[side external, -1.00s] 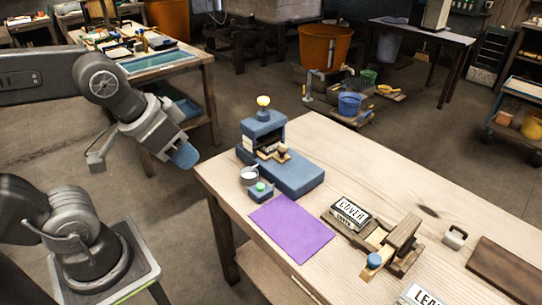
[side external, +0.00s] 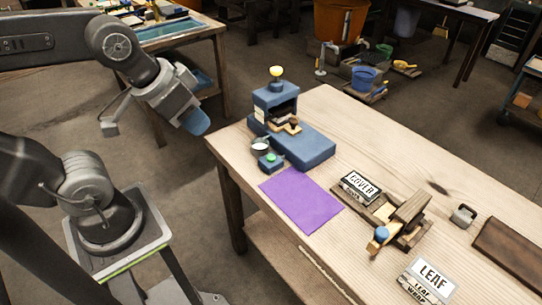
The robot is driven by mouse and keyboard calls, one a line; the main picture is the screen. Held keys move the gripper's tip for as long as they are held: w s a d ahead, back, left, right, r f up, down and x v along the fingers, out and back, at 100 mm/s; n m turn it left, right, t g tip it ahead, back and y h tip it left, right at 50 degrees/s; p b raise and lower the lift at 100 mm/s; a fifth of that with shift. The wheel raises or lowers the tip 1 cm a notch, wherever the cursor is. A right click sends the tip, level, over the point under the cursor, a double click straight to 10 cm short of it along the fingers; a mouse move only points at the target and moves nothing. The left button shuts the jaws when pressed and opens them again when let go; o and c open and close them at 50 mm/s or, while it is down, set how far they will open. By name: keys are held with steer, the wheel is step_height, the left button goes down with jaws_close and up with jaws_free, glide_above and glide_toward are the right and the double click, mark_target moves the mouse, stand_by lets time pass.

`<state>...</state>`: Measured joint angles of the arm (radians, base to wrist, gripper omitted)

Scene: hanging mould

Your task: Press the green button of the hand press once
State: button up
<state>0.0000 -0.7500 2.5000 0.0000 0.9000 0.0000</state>
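The hand press (side external: 305,148) is blue, with a long low base and an upright block at its back end; it stands on the near left corner of the wooden table. A yellow knob or lamp (side external: 277,72) tops it. The green button (side external: 271,157) sits on a small blue box (side external: 272,165) beside the base, at its near left end. My gripper (side external: 197,122) hangs in the air left of the table, pointing down and right, with a blue tip. It is clear of the press and button. The gap between its fingers cannot be made out.
A purple sheet (side external: 301,200) lies in front. The COVER box (side external: 360,187), a wooden device with a blue knob (side external: 382,233) and the LEAF box (side external: 427,280) lie further right on the table (side external: 370,131).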

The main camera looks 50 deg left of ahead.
jaws_close()
stand_by(1.4)
